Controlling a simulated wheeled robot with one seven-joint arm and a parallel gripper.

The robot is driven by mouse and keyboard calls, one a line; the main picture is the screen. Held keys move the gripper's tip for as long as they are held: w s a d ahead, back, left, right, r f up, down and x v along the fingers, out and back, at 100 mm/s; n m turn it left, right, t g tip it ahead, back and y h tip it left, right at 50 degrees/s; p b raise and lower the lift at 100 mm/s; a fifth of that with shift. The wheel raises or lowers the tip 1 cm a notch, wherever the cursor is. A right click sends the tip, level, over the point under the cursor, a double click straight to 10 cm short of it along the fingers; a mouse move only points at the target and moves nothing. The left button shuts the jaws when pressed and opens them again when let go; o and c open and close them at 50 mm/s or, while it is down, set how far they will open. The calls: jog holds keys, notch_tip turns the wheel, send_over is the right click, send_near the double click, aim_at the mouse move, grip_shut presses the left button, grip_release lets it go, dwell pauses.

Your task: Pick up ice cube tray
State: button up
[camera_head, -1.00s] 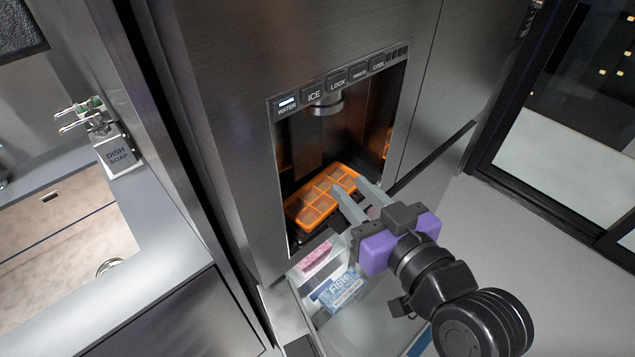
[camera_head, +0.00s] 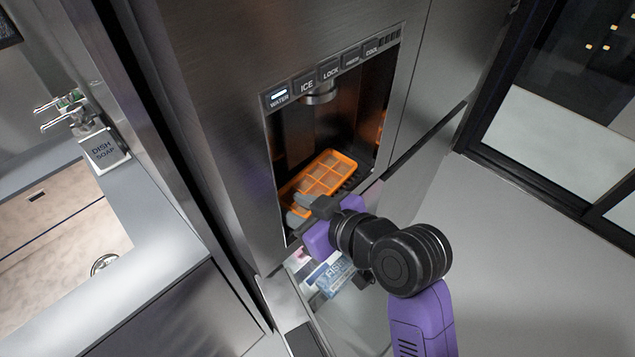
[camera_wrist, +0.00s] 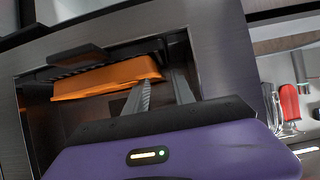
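The orange ice cube tray (camera_head: 325,176) sits in the dispenser recess of the fridge, with several square compartments facing up. It also shows edge-on in the wrist view (camera_wrist: 105,79). My gripper (camera_head: 297,208) is at the front of the recess, by the near left end of the tray, and its hand hides part of the tray's front. In the wrist view my gripper (camera_wrist: 161,80) has its two grey fingers apart, near one end of the tray. One fingertip overlaps the tray's edge in the picture; I cannot tell whether it touches.
The recess walls and the dispenser nozzle (camera_head: 320,95) surround the tray closely. An open drawer with packages (camera_head: 335,275) lies below. Floor at the right is clear.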

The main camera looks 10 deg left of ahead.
jog(key=shift+w+a+f, duration=0.35)
jog(key=shift+w+a, duration=0.05)
jog(key=shift+a, duration=0.1)
grip_shut()
dwell(1.1)
